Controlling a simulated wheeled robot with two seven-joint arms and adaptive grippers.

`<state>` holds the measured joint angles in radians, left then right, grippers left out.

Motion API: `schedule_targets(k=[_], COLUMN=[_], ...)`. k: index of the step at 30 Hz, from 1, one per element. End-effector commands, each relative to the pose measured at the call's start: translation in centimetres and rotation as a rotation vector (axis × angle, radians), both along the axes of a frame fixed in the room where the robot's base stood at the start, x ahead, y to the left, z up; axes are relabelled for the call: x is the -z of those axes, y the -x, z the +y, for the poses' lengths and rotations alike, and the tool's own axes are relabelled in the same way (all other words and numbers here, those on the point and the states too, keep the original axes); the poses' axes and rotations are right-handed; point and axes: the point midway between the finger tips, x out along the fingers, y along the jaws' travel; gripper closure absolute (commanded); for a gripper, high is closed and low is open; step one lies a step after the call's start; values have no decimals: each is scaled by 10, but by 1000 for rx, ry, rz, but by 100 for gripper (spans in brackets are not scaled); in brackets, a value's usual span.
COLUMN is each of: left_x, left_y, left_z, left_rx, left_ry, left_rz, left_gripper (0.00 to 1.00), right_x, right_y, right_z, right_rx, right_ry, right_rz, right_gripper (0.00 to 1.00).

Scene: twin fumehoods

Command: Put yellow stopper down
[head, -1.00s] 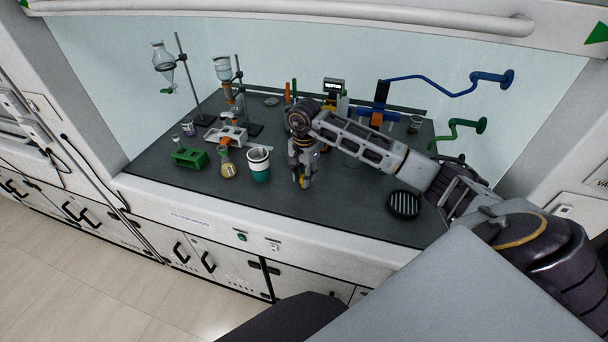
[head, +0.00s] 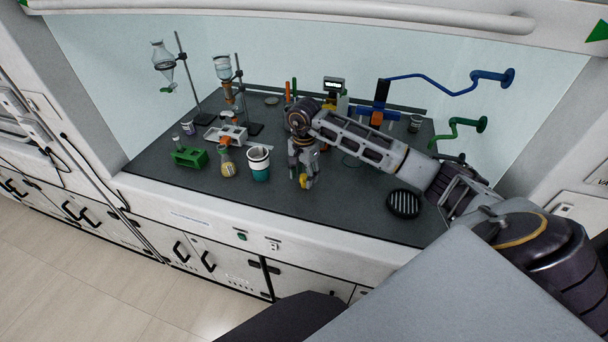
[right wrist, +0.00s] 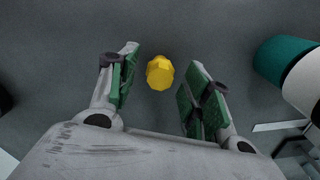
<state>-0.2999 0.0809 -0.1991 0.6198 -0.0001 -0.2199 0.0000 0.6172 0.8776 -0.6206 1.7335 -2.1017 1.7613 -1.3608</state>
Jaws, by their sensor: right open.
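The yellow stopper (right wrist: 160,73) rests on the dark bench top in the right wrist view, between and slightly beyond my open fingers. It touches neither finger there. In the head view the yellow stopper (head: 302,181) shows as a small yellow spot low between the fingers. My right gripper (head: 303,184) points down at the bench, and its green-padded fingers (right wrist: 160,88) are spread apart and empty. My left gripper is not in view.
A teal and white cup (head: 259,165) stands just left of my right gripper, with a flask of yellow liquid (head: 228,166) beyond it. A green rack (head: 189,157) is farther left. A black round grille (head: 404,204) lies to the right. The bench front is clear.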

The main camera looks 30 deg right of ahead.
Motion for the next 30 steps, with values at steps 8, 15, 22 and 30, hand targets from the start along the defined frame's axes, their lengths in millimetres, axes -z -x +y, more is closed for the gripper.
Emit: schedule_targets(k=[8, 15, 22, 30], left_x=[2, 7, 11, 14], left_y=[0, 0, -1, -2], left_z=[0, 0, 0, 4], left_rx=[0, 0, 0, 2], left_ry=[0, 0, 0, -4], left_rz=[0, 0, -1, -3], left_gripper=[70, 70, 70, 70], right_x=[-21, -49, -75, -103], right_y=[-1, -1, -1, 0], right_z=[0, 0, 0, 0], right_rx=[0, 0, 0, -1], right_ry=[0, 0, 0, 1], right_rz=[-3, -2, -4, -1], right_gripper=[51, 51, 51, 51])
